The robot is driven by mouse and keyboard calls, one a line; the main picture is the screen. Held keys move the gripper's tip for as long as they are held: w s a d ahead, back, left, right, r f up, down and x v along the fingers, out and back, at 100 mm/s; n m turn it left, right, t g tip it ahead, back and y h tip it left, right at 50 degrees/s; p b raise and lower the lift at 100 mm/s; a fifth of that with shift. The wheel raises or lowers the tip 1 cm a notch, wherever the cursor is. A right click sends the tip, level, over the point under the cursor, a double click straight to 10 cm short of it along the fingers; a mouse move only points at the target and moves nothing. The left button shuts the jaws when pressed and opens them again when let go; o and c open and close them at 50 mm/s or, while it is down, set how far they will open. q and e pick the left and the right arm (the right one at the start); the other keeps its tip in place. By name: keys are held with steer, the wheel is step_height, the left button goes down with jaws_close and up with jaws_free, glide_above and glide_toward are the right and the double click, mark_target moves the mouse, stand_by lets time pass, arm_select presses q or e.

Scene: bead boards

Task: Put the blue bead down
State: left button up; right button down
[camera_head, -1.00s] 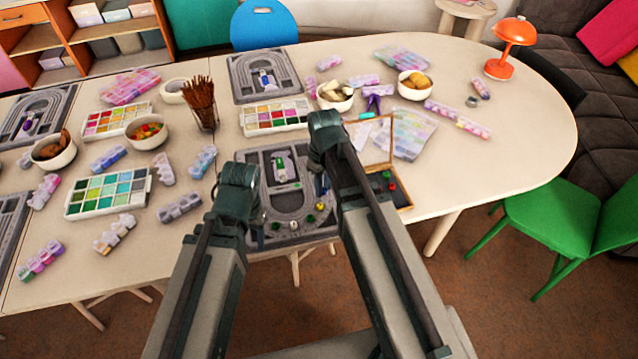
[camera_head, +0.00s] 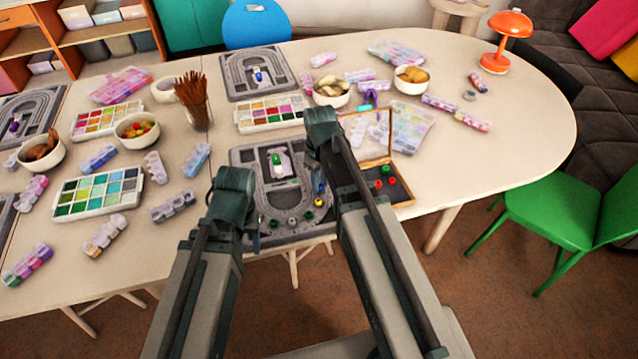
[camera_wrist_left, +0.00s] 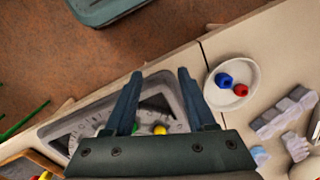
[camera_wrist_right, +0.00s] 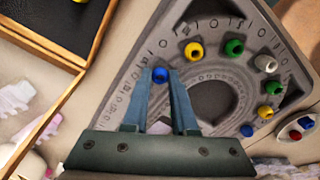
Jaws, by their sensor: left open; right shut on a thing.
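My right gripper (camera_wrist_right: 168,78) is shut on a blue bead (camera_wrist_right: 160,74). It holds the bead over the grey bead board (camera_wrist_right: 135,103), at the left end of a curved row of beads in the right wrist view. I cannot tell whether the bead touches the board. The row has a yellow bead (camera_wrist_right: 194,51), a green bead (camera_wrist_right: 234,48) and a white bead (camera_wrist_right: 265,63), with more beyond. Another blue bead (camera_wrist_right: 247,130) lies further along. My left gripper (camera_wrist_left: 160,78) is open and empty, above the board's other side. The board also shows in the head view (camera_head: 240,157).
A wooden box (camera_head: 404,203) with a dark tray and red and green beads stands right of the board. A white dish (camera_wrist_left: 213,93) with a blue and a red bead is near my left gripper. Paint palettes (camera_head: 272,113) and bowls stand behind.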

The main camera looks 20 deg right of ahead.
arm_select(q)
steer(key=shift+f+b, duration=0.3)
arm_select(e)
steer(key=shift+f, duration=0.3)
arm_select(q)
steer(key=shift+r, duration=0.1)
arm_select(e)
steer(key=c, duration=0.7)
jaws_free()
arm_select(q)
steer(key=shift+r, duration=0.15)
arm_select(e)
steer(key=shift+r, duration=0.2)
step_height(320, 180, up, 12)
steer(key=p, duration=1.3)
arm_select(q)
step_height(320, 180, up, 12)
arm_select(e)
steer(key=s+a, duration=0.3)
steer(key=s, duration=0.1)
steer(key=s+a+m, duration=0.1)
steer(key=s+a, duration=0.3)
steer(key=s, duration=0.1)
steer(key=s+a+m+h, duration=0.1)
steer(key=s+a, duration=0.2)
steer(key=s, duration=0.2)
steer(key=shift+s+a+r, duration=0.2)
steer(key=shift+a, duration=0.05)
